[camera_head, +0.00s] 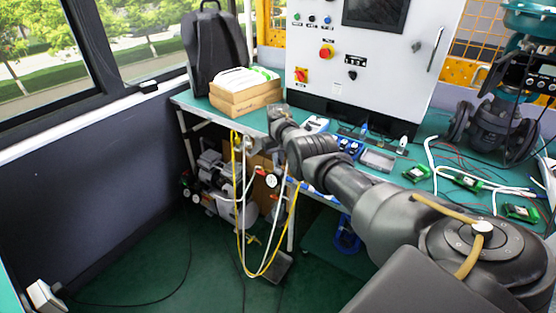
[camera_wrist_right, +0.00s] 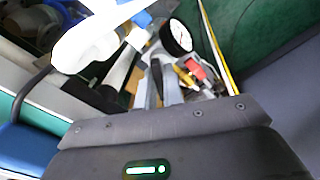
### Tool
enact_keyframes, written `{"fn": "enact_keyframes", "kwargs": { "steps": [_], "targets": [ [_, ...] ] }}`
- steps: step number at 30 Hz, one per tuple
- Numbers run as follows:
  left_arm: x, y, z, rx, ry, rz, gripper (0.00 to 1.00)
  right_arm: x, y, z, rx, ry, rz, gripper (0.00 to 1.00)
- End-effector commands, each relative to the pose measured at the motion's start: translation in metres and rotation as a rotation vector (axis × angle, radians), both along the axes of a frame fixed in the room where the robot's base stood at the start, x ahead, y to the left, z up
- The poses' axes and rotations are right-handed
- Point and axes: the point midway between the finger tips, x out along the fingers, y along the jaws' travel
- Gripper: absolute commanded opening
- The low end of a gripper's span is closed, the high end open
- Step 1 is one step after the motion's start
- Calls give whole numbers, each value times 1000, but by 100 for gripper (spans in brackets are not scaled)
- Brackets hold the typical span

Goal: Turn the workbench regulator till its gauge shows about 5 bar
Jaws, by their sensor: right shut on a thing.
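The regulator's round gauge (camera_wrist_right: 177,36) has a white face and black rim, and shows in the right wrist view just beyond my right gripper (camera_wrist_right: 158,82). A dark needle shows on the face, but the scale is too small to read. My right gripper also shows in the head view (camera_head: 277,113), at the bench's front edge. It is shut on the regulator (camera_wrist_right: 172,84), whose body is largely hidden by the fingers and wrist. A brass fitting (camera_wrist_right: 184,76) and a red handle (camera_wrist_right: 197,69) lie beside it. My left gripper is out of view.
The green workbench (camera_head: 414,154) carries a cardboard box (camera_head: 245,98), a black backpack (camera_head: 214,50), a white control cabinet (camera_head: 380,60) and several green circuit boards. Yellow and white hoses (camera_head: 240,215) hang from its front edge. A compressor (camera_head: 215,165) stands below. Green floor at left is mostly clear.

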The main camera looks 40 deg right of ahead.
Motion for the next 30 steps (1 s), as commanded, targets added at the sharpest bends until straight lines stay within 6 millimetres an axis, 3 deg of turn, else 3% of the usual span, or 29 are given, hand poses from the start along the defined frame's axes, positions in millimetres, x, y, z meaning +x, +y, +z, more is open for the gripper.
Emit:
{"fn": "enact_keyframes", "kwargs": {
  "steps": [17, 18, 22, 30],
  "targets": [
    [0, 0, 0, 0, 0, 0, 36, 1, -1, 1, -1, -3, -33, 0],
    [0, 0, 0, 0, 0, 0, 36, 1, -1, 1, -1, -3, -33, 13],
    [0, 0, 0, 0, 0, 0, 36, 0, -1, 1, -1, -2, -33, 30],
    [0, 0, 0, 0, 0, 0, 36, 0, 0, 1, 0, -1, -32, 31]
  ]
}}
